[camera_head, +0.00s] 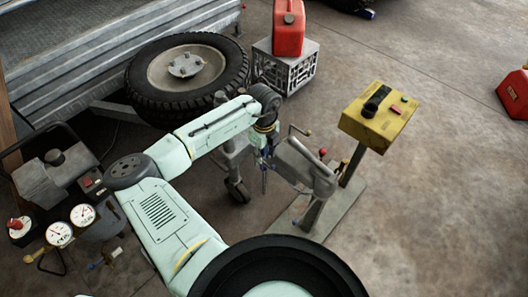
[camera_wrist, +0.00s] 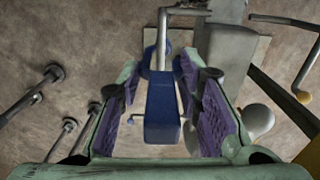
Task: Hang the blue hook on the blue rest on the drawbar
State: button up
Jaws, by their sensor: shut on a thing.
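My gripper (camera_head: 264,158) points down beside the grey drawbar (camera_head: 308,165) in the head view. In the wrist view, my gripper (camera_wrist: 163,108) has its purple-padded fingers on either side of the blue hook (camera_wrist: 162,105) and is shut on it. The hook's lower end shows small and dark below the fingers in the head view (camera_head: 264,183). A grey bar lies just beyond the hook in the wrist view. I cannot make out the blue rest apart from the hook, nor whether the hook touches anything.
A yellow box (camera_head: 379,118) on a post stands right of the drawbar. A spare tyre (camera_head: 187,72) and a grey crate (camera_head: 286,70) with a red fuel can (camera_head: 289,28) are behind. Gauges (camera_head: 72,225) stand at left. The concrete floor at right is mostly clear.

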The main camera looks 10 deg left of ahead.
aim_at(264, 163)
jog(key=shift+f+b, duration=1.1)
jog(key=shift+f, duration=0.95)
jog(key=o, duration=1.5)
jog(key=shift+d+r, duration=0.1)
jog(key=shift+c, duration=0.2)
jog(key=shift+r, duration=0.1)
